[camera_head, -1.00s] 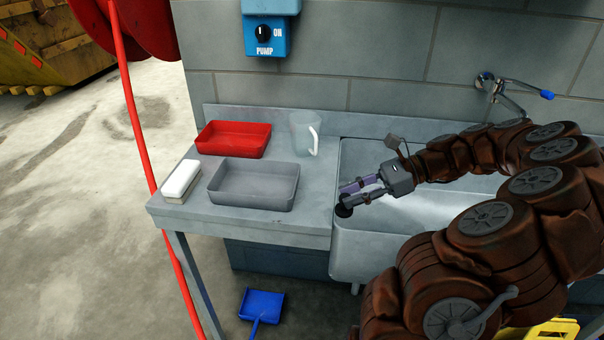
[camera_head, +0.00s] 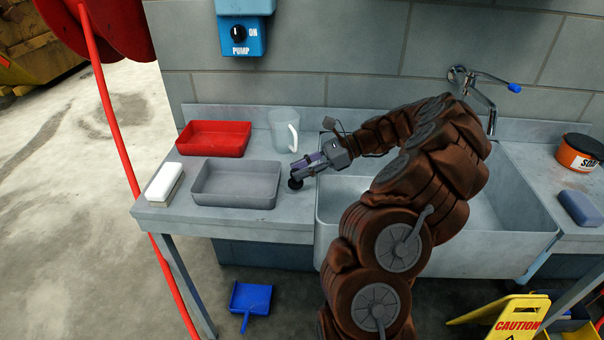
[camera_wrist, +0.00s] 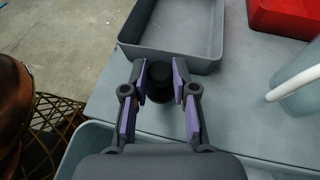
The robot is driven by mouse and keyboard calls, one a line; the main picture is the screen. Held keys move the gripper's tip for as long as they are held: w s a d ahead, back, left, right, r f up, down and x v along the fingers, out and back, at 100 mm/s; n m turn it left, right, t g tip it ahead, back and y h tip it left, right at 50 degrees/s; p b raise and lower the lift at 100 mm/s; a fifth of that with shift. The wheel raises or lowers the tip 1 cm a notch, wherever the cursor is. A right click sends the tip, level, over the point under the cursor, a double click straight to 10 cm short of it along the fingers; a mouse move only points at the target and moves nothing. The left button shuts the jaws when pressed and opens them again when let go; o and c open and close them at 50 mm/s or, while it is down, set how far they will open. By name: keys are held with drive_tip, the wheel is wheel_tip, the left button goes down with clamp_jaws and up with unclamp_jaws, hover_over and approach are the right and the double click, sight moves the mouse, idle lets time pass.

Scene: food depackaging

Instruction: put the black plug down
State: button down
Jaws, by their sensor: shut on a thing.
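The black plug (camera_head: 295,183) is a small dark round piece between the fingertips of my gripper (camera_head: 299,171). In the wrist view the plug (camera_wrist: 160,86) shows between the purple-padded fingers of my gripper (camera_wrist: 160,80), which are shut on it. The gripper is over the counter (camera_head: 240,216) just left of the sink (camera_head: 345,190), close to the right side of the grey tray (camera_head: 278,190). The plug is at or just above the counter top; I cannot tell if it touches.
A red tray (camera_head: 213,128) and a clear jug (camera_head: 283,125) stand behind. A white block (camera_head: 164,182) lies left of the grey tray. At right are an orange tub (camera_head: 578,160) and a blue sponge (camera_head: 580,208). A strip of counter beside the grey tray is bare.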

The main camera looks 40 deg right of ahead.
drive_tip(key=shift+f, duration=1.1)
drive_tip(key=c, duration=0.9)
unclamp_jaws()
drive_tip(key=shift+f, duration=0.1)
drive_tip(key=shift+b+v, duration=0.5)
drive_tip(key=shift+v, duration=5.55)
